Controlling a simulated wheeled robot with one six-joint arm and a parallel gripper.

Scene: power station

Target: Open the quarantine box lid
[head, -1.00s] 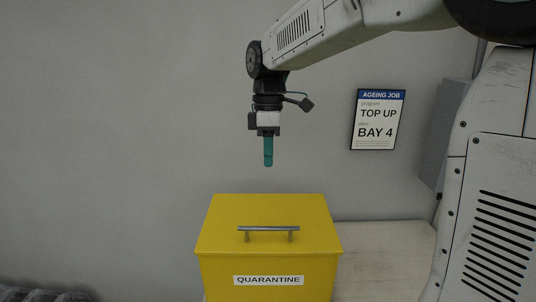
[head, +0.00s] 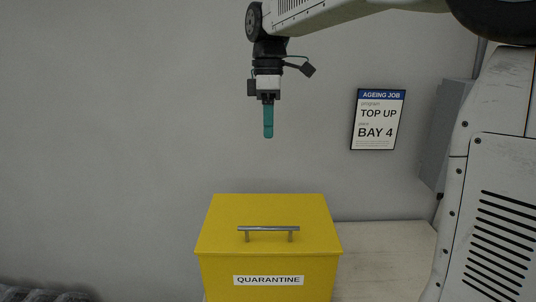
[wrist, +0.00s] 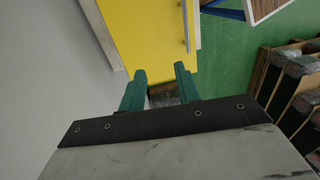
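The yellow quarantine box (head: 215,275) stands on a pale bench, with a white QUARANTINE label (head: 268,281) on its front. Its lid (head: 268,210) is shut, with a grey bar handle (head: 268,229) on top. My gripper (head: 268,136) hangs fingers-down above the box, well clear of the handle. In the wrist view my gripper (wrist: 161,72) shows two teal fingers apart, with nothing visibly held between the tips. The yellow lid (wrist: 150,35) is beyond them, and the handle (wrist: 186,25) is at upper right of the fingers.
The pale bench top (head: 385,255) is bare to the right of the box. A grey wall stands behind, with an AGEING JOB sign (head: 378,120) reading TOP UP, BAY 4. The wrist view shows green floor (wrist: 232,60) and a wooden rack (wrist: 290,85) with dark items at right.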

